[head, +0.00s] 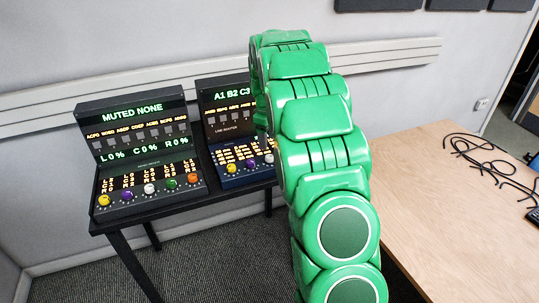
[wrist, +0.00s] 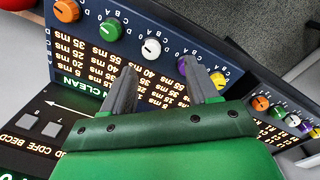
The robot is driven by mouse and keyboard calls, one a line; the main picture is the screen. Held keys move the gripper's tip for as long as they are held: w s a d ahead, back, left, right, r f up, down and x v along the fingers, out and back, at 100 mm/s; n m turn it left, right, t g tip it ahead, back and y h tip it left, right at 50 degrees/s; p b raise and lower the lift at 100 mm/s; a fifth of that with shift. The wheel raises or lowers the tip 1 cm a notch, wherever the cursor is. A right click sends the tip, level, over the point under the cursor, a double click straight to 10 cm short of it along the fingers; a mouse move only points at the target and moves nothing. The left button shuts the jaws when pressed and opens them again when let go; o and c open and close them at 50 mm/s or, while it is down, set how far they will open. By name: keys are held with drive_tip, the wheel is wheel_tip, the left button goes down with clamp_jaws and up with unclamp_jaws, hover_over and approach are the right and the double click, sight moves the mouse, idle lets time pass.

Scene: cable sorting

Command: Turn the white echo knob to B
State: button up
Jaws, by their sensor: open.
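The white knob (wrist: 151,47) sits in a row on the dark blue panel, which looks upside down in the wrist view. Letters A to D ring the knobs; its exact setting is too small to read. Columns of ms values (wrist: 125,85) lie beside the row. My gripper (wrist: 160,65) is open and empty above this panel. In the picture, the white knob lies just beyond and between its fingertips. The right finger partly covers the purple knob (wrist: 182,68). In the head view, a white knob (head: 269,158) shows on the right unit; my arm hides my gripper there.
Beside the white knob are a green knob (wrist: 110,28), an orange knob (wrist: 66,10) and a yellow knob (wrist: 217,80). A second unit (head: 130,108) reading MUTED NONE stands left on the black table. A wooden table (head: 430,230) with loose cables (head: 480,150) is at right.

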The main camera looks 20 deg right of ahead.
sight(270, 156)
drive_tip(key=shift+w+d+f, duration=0.45)
drive_tip(key=shift+w+f, duration=0.25)
drive_tip(key=shift+w, duration=0.1)
drive_tip(key=shift+w+d+f, duration=0.1)
drive_tip(key=shift+f, duration=1.8)
drive_tip(key=shift+w+d+f, duration=0.1)
drive_tip(key=shift+f, duration=1.8)
drive_tip(key=c, duration=1)
